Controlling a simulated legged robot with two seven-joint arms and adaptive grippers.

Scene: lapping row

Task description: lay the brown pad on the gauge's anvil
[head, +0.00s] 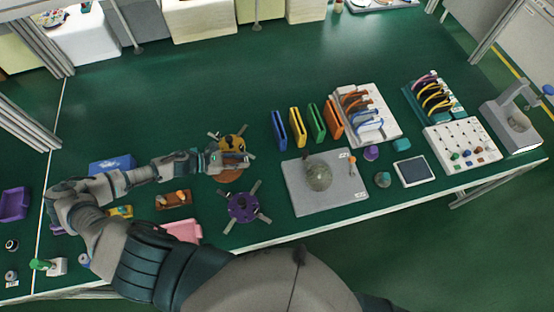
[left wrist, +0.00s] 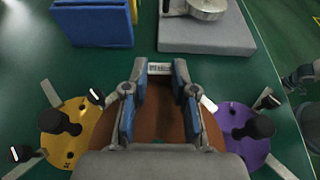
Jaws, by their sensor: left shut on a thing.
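My left gripper (head: 245,160) reaches in over the row of discs. In the left wrist view its blue-lined fingers (left wrist: 160,78) are shut on the brown pad (left wrist: 162,112), which shows between and beside them; the gripper hides much of it. In the head view part of the pad (head: 228,177) shows under the gripper. I cannot tell whether it is clear of the table. A grey slab (head: 352,193) carries a round metal piece (head: 319,174). A grey C-shaped stand (head: 515,112) is far right; I cannot tell which holds the anvil.
A yellow disc (head: 232,143) and a purple disc (head: 243,208), both with clamp arms, lie on either side of the gripper. Upright blue (head: 279,131), yellow, green and orange plates stand beyond the slab. Cable boards (head: 385,120) stand farther right. Green table is clear behind.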

